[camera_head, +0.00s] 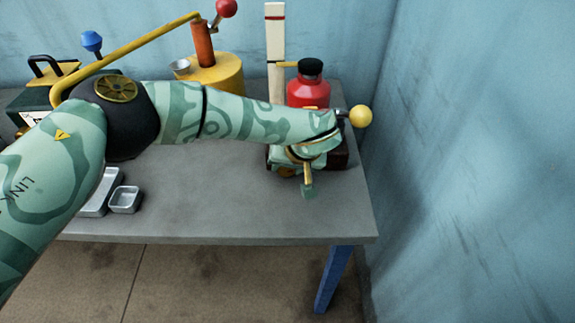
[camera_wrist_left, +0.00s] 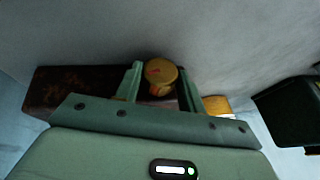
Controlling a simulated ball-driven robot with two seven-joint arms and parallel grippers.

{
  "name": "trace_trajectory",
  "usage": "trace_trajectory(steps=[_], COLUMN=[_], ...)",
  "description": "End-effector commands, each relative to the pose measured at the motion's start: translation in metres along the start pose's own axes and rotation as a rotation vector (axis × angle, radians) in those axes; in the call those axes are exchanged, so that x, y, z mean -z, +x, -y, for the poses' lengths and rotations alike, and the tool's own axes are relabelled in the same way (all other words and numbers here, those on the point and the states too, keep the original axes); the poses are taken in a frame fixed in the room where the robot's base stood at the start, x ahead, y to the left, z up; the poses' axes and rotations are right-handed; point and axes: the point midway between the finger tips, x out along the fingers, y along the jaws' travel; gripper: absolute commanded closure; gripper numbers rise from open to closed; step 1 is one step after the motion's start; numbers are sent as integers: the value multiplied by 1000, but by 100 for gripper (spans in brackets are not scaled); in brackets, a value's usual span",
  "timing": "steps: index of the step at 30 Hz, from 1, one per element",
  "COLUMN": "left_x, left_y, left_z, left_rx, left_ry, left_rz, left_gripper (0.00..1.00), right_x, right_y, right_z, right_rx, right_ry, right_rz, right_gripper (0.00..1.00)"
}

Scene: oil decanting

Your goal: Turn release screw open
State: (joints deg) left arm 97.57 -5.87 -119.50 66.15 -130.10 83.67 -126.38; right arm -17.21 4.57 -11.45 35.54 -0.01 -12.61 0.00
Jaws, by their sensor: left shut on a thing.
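A red jack body (camera_head: 308,92) with a black top stands at the back right of the table, its lower part hidden behind my left arm. In the left wrist view a round yellow knob (camera_wrist_left: 160,71) with a red mark, which appears to be the release screw, sits between the two green fingers. My left gripper (camera_head: 303,180) is low in front of the jack and shut on this knob. It also shows in the left wrist view (camera_wrist_left: 160,88). In the head view the knob is mostly hidden by the gripper. My right gripper is not in view.
A yellow ball (camera_head: 360,116) on a lever sticks out to the right of the jack, close to my wrist. A pale post (camera_head: 276,50) stands behind. A yellow drum (camera_head: 217,77) is further left. Small metal trays (camera_head: 124,199) lie near the front. The table's front right is clear.

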Motion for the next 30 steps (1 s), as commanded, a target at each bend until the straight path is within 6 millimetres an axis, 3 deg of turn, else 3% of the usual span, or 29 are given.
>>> trace_trajectory(steps=[11, 12, 14, 23, 30], left_x=[-1, -1, -1, 0, 2], left_y=[0, 0, 0, -3, -44], left_z=[0, 0, 0, 0, 0], left_rx=[4, 4, 4, 3, 3], left_ry=[2, 2, 2, 2, 3], left_rz=[2, 2, 2, 1, -4], left_gripper=[84, 52, 39, 39, 39], right_x=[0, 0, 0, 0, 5], right_y=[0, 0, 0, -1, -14], right_z=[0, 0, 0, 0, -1], right_rx=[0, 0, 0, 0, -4], right_ry=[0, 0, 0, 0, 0], right_rz=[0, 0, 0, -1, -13], right_gripper=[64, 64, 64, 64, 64])
